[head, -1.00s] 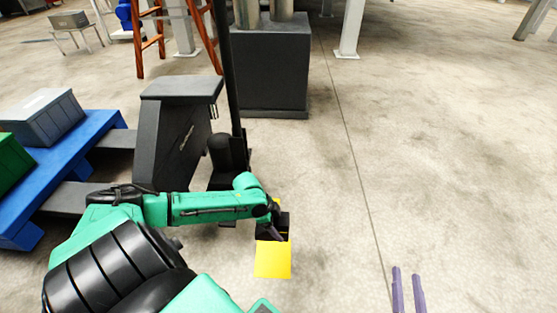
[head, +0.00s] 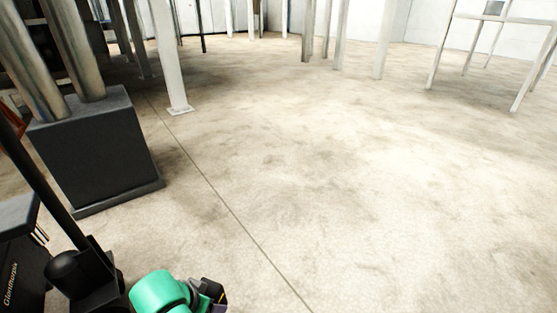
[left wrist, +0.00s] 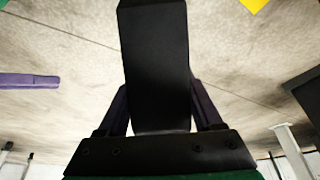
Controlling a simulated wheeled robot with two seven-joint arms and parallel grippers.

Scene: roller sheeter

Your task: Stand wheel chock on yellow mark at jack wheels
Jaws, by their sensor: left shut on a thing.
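The wheel chock (left wrist: 155,60) is a black block in the left wrist view. My left gripper (left wrist: 160,100) is shut on it, with a purple finger on each side. The yellow mark (left wrist: 253,5) shows only as a corner at the top right of that view, apart from the chock. The pallet jack (head: 85,270) stands at the lower left of the head view; its wheels cannot be made out. In the head view my green left arm enters at the bottom, and the chock is not visible. A purple finger, apparently of my right gripper (left wrist: 28,80), shows at the left wrist view's left edge.
A dark machine base (head: 95,150) with metal cylinders stands behind the jack. A white post (head: 168,60) rises beside it. Open concrete floor (head: 350,190) fills the middle and right. A dark block (left wrist: 305,95) is at the right of the left wrist view.

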